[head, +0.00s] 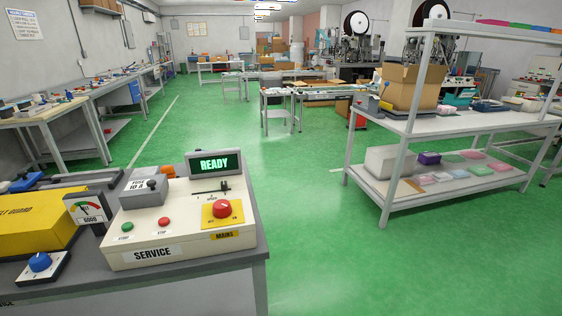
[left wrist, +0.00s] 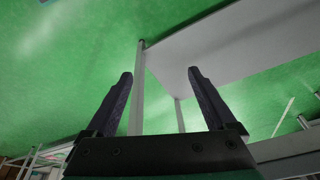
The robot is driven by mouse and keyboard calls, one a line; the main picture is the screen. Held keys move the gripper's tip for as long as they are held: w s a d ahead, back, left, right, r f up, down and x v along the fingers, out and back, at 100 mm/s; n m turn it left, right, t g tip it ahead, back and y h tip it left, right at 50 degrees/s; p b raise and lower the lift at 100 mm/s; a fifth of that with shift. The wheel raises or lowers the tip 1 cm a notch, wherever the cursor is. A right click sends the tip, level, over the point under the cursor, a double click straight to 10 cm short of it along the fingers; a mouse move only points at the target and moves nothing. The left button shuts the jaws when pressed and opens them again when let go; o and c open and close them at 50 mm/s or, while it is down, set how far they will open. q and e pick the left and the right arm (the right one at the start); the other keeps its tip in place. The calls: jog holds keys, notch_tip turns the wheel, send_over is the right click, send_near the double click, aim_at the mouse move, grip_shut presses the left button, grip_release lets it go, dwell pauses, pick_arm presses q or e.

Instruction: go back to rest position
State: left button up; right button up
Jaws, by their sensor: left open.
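My left gripper (left wrist: 158,88) shows in the left wrist view with its two dark fingers spread apart and nothing between them. Behind the fingers are green floor, a pale table or shelf surface (left wrist: 235,45) and a grey leg (left wrist: 138,85). Neither of my arms nor grippers shows in the head view. My right gripper is in no view.
A service panel (head: 180,225) with a READY display (head: 214,163) and a red mains knob (head: 222,208) sits on a grey bench (head: 215,272) at the lower left. A shelf rack (head: 430,205) stands right. Green floor (head: 320,250) between them is clear.

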pick_arm(q)
jog(key=s+f+g+p, duration=0.1)
jog(key=s+f+p, duration=0.1)
jog(key=f, duration=0.9)
jog(key=s+f+p, duration=0.2)
jog(key=f, duration=0.8)
jog(key=s+a+f+p, duration=0.1)
jog(key=s+f, duration=0.4)
jog(key=s, duration=0.2)
jog(key=s+a+f+g+p, duration=0.1)
jog(key=s+a+f, duration=0.1)
jog(key=s+f, duration=0.2)
jog(key=s, duration=0.3)
jog(key=shift+s+f, duration=0.35)
